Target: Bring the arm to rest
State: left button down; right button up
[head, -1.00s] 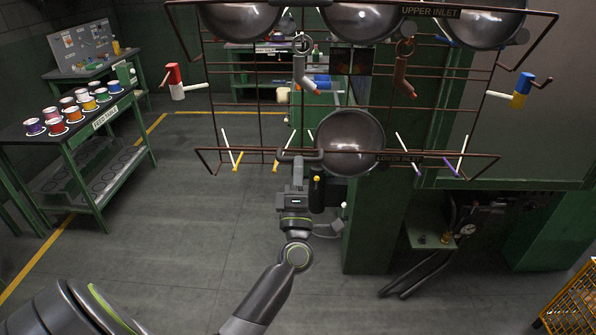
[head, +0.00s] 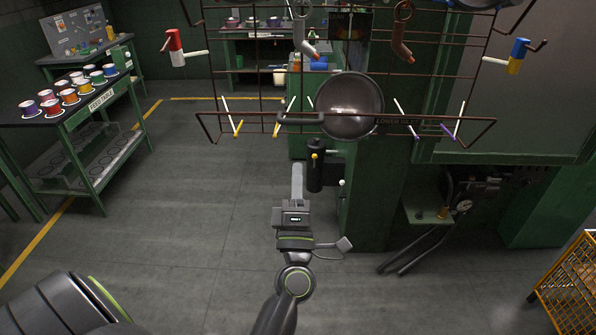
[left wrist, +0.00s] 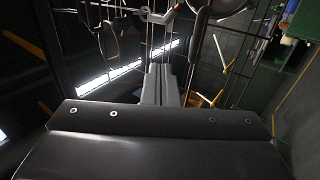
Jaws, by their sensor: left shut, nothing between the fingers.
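My left gripper (head: 297,183) is in the middle of the head view, pointing up, below the wire rack (head: 240,97). Its fingers are shut with nothing between them. In the left wrist view the shut fingers (left wrist: 161,85) point up toward the rack's wires. A round metal pan (head: 352,106) hangs on the lower part of the rack, its handle (head: 300,118) reaching left. The gripper is below this handle and apart from it. My right gripper is not in view.
A black cylinder with a yellow knob (head: 316,165) stands just right of the gripper. A green post (head: 372,200) is behind it. A feed table (head: 62,118) with several cups is at the left. A yellow crate (head: 570,285) is at the lower right. The grey floor between is clear.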

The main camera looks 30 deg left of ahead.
pick_arm(q)
jog(key=w+d+f+m+g+h, duration=0.15)
jog(key=f+m+h, duration=0.4)
jog(key=f, duration=0.75)
jog(key=w+d+f+m+g+h, duration=0.1)
jog(key=w+d+f+m+h, duration=0.25)
jog(key=f+m, duration=0.6)
jog(key=s+f+m+g+h, duration=0.1)
jog(key=s+f+g, duration=0.25)
jog(key=f, duration=0.65)
jog(key=s+f+m+g+h, duration=0.15)
jog(key=s+f, duration=0.25)
jog(key=f, duration=0.7)
jog(key=s+a+f+m+g, duration=0.2)
jog(key=s+f+g, duration=0.1)
jog(key=s+f, duration=0.6)
jog(key=s+a+f+m+g, duration=0.2)
jog(key=s+f+g, duration=0.2)
jog(key=s, duration=1)
jog(key=s+a+f+m+g, duration=0.2)
jog(key=s+f+g, duration=0.3)
jog(key=s+f, duration=0.6)
jog(key=s+a, duration=0.1)
jog(key=s, duration=0.2)
jog(key=shift+s, duration=0.2)
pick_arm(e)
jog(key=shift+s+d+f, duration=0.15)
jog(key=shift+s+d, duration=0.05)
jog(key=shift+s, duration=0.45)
